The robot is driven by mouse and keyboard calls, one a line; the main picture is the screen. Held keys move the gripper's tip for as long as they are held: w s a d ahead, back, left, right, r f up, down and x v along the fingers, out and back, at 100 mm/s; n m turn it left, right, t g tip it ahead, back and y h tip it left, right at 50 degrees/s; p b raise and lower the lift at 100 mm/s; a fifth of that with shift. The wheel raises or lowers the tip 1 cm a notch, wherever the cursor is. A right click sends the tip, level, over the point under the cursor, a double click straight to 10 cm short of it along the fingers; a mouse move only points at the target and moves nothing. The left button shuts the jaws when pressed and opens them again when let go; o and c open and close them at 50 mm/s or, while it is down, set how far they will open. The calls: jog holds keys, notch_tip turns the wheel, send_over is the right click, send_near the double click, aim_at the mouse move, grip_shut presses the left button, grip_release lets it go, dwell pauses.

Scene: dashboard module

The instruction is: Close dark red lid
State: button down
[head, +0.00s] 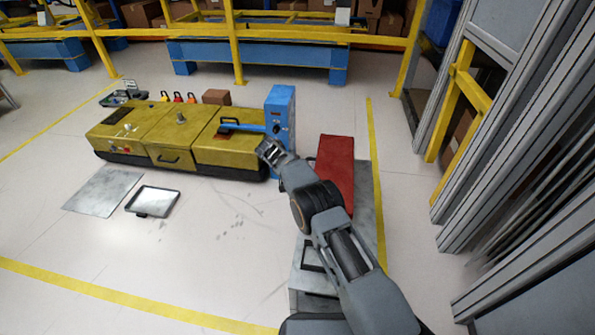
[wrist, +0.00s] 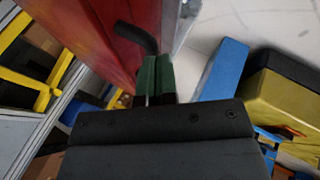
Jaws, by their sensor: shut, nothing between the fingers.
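The dark red lid (head: 337,165) is a broad red panel on the grey box (head: 375,227), right of centre in the head view. My arm hides its lower part, and I cannot tell its exact angle. In the wrist view the red panel (wrist: 88,38) fills the upper left. A dark bent handle (wrist: 136,37) sticks out from it, close to my fingertips. My gripper (head: 268,150) is left of the lid in the head view. Its green fingers (wrist: 156,78) are together and empty in the wrist view. I cannot tell whether they touch the handle.
A yellow dashboard module (head: 185,138) with a blue upright box (head: 280,118) stands to the left. A grey plate (head: 103,191) and a tray (head: 153,201) lie on the floor before it. Tall grey panels (head: 515,130) stand at right. The front-left floor is clear.

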jog(key=p+v, duration=0.4)
jog(key=v, duration=0.9)
jog(key=s+d+r+y+p, duration=0.1)
jog(key=s+d+r+p, duration=0.4)
jog(key=r, duration=0.6)
jog(key=s+d+r+y+p, duration=0.15)
jog(key=d+r+p, duration=0.4)
jog(key=r, duration=0.65)
jog(key=s+d+r+y+p, duration=0.1)
jog(key=s+d+r+p, duration=0.45)
jog(key=r, duration=0.55)
jog(key=s+d+r+p, duration=0.2)
jog(key=s+r+p, duration=0.2)
jog(key=s, duration=0.3)
jog(key=s+d+r+y+p, duration=0.1)
jog(key=s+d+r+p, duration=0.2)
jog(key=s+p, duration=0.3)
jog(key=s+d+r+m+y+p, duration=0.1)
jog(key=s+d+r+p, duration=0.2)
jog(key=s+r+p, duration=0.3)
jog(key=shift+s, duration=1.85)
jog(key=shift+d+r, duration=0.1)
